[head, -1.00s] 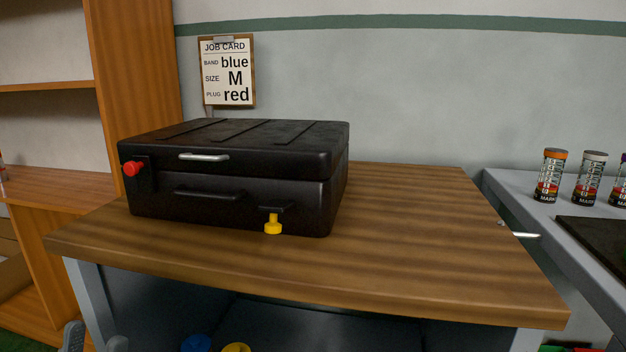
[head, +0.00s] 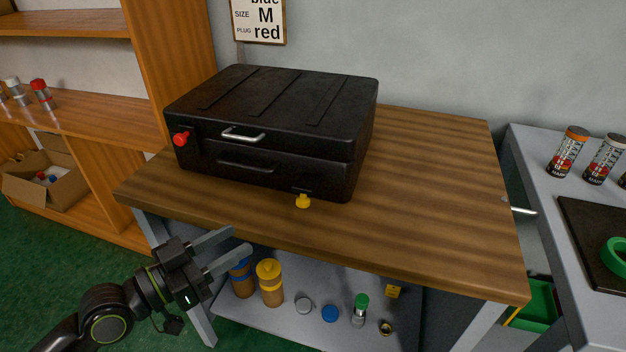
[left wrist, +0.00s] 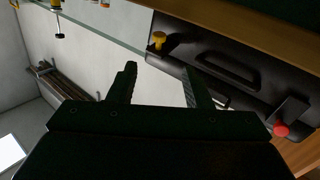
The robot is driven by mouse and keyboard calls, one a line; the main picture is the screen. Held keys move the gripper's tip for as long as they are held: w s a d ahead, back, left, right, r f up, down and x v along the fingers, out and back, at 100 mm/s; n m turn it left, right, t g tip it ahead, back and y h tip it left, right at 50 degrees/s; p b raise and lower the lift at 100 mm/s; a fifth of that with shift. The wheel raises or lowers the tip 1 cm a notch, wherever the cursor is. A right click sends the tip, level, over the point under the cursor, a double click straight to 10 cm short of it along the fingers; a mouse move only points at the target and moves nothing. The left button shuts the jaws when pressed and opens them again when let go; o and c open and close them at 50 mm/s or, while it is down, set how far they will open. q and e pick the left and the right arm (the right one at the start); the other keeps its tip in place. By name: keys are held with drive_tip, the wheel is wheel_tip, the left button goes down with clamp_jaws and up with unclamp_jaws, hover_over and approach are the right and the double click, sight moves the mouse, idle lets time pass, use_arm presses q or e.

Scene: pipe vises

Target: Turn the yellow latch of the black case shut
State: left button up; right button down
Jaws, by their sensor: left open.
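The black case (head: 270,115) sits closed on the wooden bench top (head: 430,190). The yellow latch (head: 303,201) is low on the right of its front face, its knob hanging below the case's lower edge. A red latch (head: 181,138) is on the front face's left end. My left gripper (head: 242,246) is open and empty, in front of and below the bench's front edge, apart from the case. The left wrist view shows the yellow latch (left wrist: 158,39), the red latch (left wrist: 281,130) and the case front (left wrist: 235,65) beyond my open jaws (left wrist: 160,85). My right gripper is out of view.
Under the bench, a shelf (head: 270,318) holds yellow (head: 269,282) and blue-topped (head: 240,275) containers and small parts. A grey table (head: 545,200) with bottles stands at right. Wooden shelves (head: 75,110) stand at left. Bench space right of the case is clear.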

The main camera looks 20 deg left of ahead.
sight(307, 191)
use_arm(q)
drive_tip(key=p+x, duration=0.1)
drive_tip(key=x, duration=1.6)
drive_tip(key=shift+w+d+f, duration=0.1)
drive_tip(key=shift+d+f, duration=0.05)
drive_tip(key=shift+d, duration=0.05)
drive_tip(key=shift+c, duration=0.2)
clamp_jaws()
